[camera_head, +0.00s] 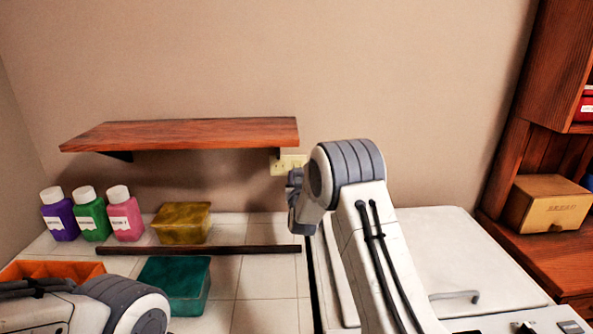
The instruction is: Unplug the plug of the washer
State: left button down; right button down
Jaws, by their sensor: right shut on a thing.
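The washer (445,235) is the white machine at the right, with its pale top against the wall. A cream wall socket (280,165) sits under the right end of the wooden shelf, partly covered by my right arm. My right gripper (294,190) is just below and in front of the socket, close to the wall. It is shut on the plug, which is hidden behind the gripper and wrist. I cannot tell whether the plug is in or out of the socket. My left arm is at the lower left, and its gripper is not in view.
The wooden shelf (190,134) juts out above the tiled counter (262,275). Purple (61,220), green (93,220) and pink (124,219) bottles stand at its left. A yellow box (181,224), a teal box (176,285) and an orange tray (50,270) are nearby. A wooden cabinet stands right.

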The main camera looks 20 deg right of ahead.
jog(key=shift+v, duration=0.95)
